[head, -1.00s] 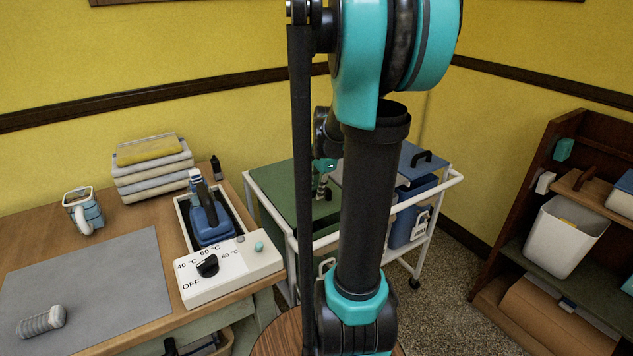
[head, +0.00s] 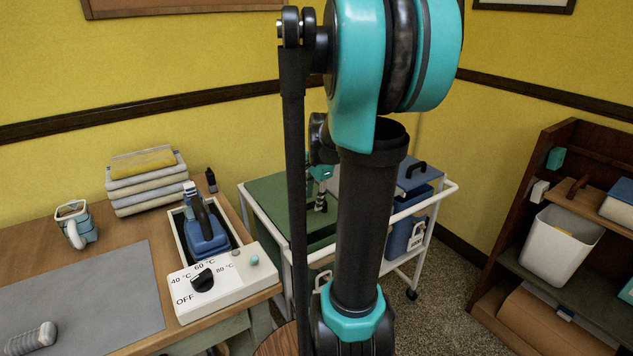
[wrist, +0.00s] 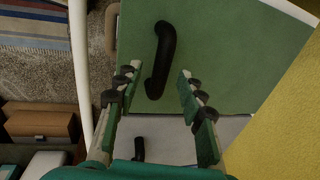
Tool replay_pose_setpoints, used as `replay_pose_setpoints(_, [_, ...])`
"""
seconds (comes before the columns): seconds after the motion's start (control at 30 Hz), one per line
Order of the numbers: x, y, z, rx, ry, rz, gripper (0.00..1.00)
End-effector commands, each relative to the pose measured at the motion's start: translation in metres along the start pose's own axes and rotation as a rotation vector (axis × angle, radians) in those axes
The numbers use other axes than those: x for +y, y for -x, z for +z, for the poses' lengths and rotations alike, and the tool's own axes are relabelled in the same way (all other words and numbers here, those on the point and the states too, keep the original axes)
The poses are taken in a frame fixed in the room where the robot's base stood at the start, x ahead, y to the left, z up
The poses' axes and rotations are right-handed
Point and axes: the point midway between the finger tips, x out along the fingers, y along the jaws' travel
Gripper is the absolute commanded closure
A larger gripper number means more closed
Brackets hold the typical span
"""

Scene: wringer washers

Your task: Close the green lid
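The green lid (wrist: 210,45) fills much of the wrist view and has a black bar handle (wrist: 160,60) on it. In the head view a green panel (head: 268,196) shows on the white cart, partly behind my arm; I cannot tell how far the lid is tilted. My gripper (wrist: 157,78) is open and empty, its two fingers apart on either side of the handle's lower end. I cannot tell whether they touch the lid. In the head view my gripper (head: 321,190) is small and partly hidden by my arm.
A white-railed cart (head: 447,190) carries a blue lid (head: 420,172) with a black handle. A grey panel (wrist: 185,140) adjoins the green lid. A table (head: 110,243) with a control box (head: 225,283) stands left, a shelf (head: 510,245) right. Yellow walls are close behind.

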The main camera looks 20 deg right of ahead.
Motion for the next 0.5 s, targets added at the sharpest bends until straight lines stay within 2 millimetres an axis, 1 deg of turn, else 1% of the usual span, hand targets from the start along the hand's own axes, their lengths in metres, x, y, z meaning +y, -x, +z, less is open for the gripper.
replay_pose_setpoints(0.03, [0.001, 0.009, 0.000, 0.000, -0.001, 0.000, 0.61])
replay_pose_setpoints(0.3, [0.001, 0.059, 0.000, 0.000, 0.000, 0.000, 0.61])
replay_pose_setpoints(0.5, [0.001, 0.086, 0.000, 0.000, 0.000, 0.001, 0.61])
